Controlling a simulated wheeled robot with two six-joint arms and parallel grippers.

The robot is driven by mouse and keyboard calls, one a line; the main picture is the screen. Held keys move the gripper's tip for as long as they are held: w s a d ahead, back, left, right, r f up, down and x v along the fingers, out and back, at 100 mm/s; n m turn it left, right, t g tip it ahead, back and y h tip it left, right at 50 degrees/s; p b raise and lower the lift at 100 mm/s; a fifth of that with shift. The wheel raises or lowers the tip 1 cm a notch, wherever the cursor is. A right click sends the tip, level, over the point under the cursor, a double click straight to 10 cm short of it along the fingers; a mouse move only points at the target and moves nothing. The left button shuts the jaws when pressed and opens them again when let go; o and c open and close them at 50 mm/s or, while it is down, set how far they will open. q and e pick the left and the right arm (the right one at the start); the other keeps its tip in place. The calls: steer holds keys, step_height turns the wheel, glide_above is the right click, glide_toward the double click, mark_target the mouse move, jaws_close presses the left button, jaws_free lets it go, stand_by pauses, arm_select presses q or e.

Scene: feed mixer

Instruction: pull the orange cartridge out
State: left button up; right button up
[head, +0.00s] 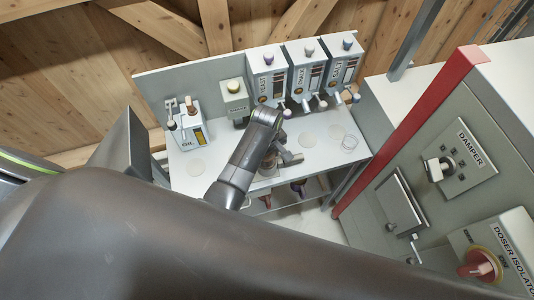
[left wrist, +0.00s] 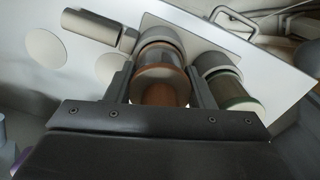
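The orange cartridge (left wrist: 160,86) shows in the left wrist view as a short cylinder with a brown-orange end, seated below a grey collar. My left gripper (left wrist: 161,78) has one finger on each side of it, very close to its sides. I cannot tell whether the fingers press on it. In the head view my left gripper (head: 284,154) is over the front part of the bench, and its wrist hides most of the cartridge area. My right gripper is not in view.
A similar cartridge with a green band (left wrist: 230,88) stands close beside the right finger. A grey cylinder (left wrist: 82,27) lies to the left. On the bench (head: 215,180) are the oil unit (head: 188,130) and several dispensers. A grey cabinet (head: 440,200) stands at the right.

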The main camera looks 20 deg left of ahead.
arm_select(q)
steer(key=shift+c, duration=1.2)
steer(key=o, duration=0.4)
steer(key=c, duration=0.6)
steer(key=shift+r, duration=0.2)
steer(key=shift+r, duration=0.75)
steer(key=shift+r, duration=0.15)
steer(key=shift+r, duration=2.45)
